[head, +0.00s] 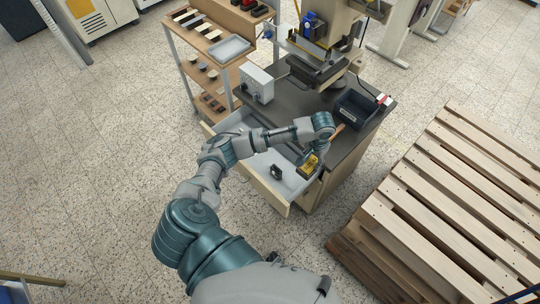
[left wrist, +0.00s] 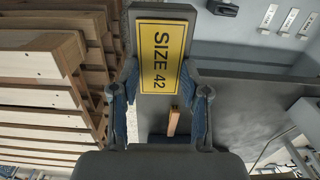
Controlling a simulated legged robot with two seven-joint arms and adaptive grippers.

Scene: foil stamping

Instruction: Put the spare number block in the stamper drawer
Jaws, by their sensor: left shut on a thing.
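The number block is dark with a yellow label reading SIZE 42 (left wrist: 162,58). In the left wrist view it sits between the two fingers of my left gripper (left wrist: 160,98), which is shut on it. In the head view my left gripper (head: 313,157) points down at the right end of the pulled-out stamper drawer (head: 259,165), with the yellow-labelled block (head: 308,170) below it. I cannot tell whether the block touches the drawer floor. A small black object (head: 276,172) lies in the drawer. My right gripper is not in view.
The stamper (head: 318,68) stands on the cabinet's dark top, with a black bin (head: 355,108) and a grey control box (head: 257,82). A shelf rack (head: 205,75) stands to the left. A wooden pallet stack (head: 440,200) lies to the right. The floor left of the drawer is clear.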

